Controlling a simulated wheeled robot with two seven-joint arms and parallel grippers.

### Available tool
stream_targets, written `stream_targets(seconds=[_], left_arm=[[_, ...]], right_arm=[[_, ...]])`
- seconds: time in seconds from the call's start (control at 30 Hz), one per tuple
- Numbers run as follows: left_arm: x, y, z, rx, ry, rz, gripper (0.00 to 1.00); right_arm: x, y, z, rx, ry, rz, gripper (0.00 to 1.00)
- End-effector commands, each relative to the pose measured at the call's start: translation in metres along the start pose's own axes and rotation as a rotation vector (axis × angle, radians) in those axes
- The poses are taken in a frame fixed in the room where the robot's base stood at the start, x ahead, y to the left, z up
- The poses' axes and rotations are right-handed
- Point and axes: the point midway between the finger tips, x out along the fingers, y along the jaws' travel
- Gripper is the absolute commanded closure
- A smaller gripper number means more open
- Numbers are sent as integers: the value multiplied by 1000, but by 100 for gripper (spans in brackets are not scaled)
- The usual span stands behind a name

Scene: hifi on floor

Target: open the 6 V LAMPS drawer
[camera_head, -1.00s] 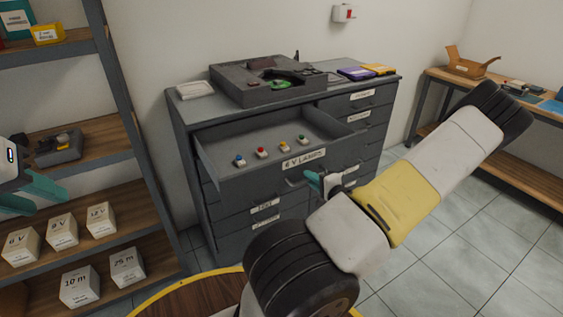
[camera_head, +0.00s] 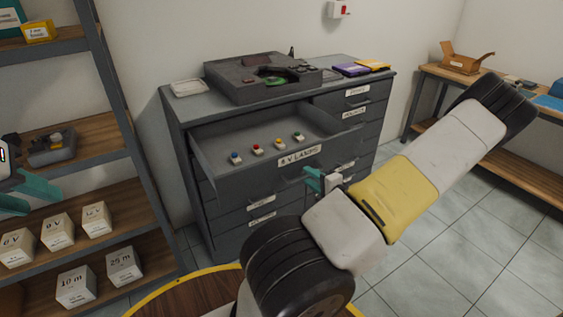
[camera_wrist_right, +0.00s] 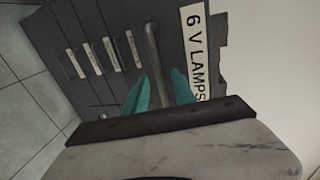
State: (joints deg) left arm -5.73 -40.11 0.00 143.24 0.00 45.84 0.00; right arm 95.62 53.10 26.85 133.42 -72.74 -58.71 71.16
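The 6 V LAMPS drawer (camera_head: 240,180) stands pulled well out of the grey cabinet. Its label (camera_head: 299,156) faces me, and several small coloured lamps stand inside. My right gripper (camera_head: 324,183) is at the drawer's front, by its handle. In the right wrist view the handle bar (camera_wrist_right: 153,50) runs between the two teal fingers (camera_wrist_right: 160,88), which stand apart with small gaps beside the bar. The label (camera_wrist_right: 196,52) is to the right of it there. My left gripper (camera_head: 32,194) is open and empty at the left edge, in front of the shelf.
The grey cabinet (camera_head: 185,150) has more shut drawers and carries a dark device (camera_head: 250,85) on top. A shelf with white boxes (camera_head: 57,231) stands at left. A round wooden top with a yellow rim (camera_head: 180,288) is in front. Tiled floor at right is clear.

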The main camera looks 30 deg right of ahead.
Motion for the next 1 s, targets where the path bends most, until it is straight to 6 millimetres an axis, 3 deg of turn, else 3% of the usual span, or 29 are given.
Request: stream_targets(seconds=[0.1,0.33,1.0], left_arm=[[0,0,0,0,0,0,64],[0,0,0,0,0,0,64],[0,0,0,0,0,0,64]], right_arm=[[-23,0,-1,1,5,2,68],[-51,0,-1,1,2,0,68],[-56,0,0,1,1,0,68]])
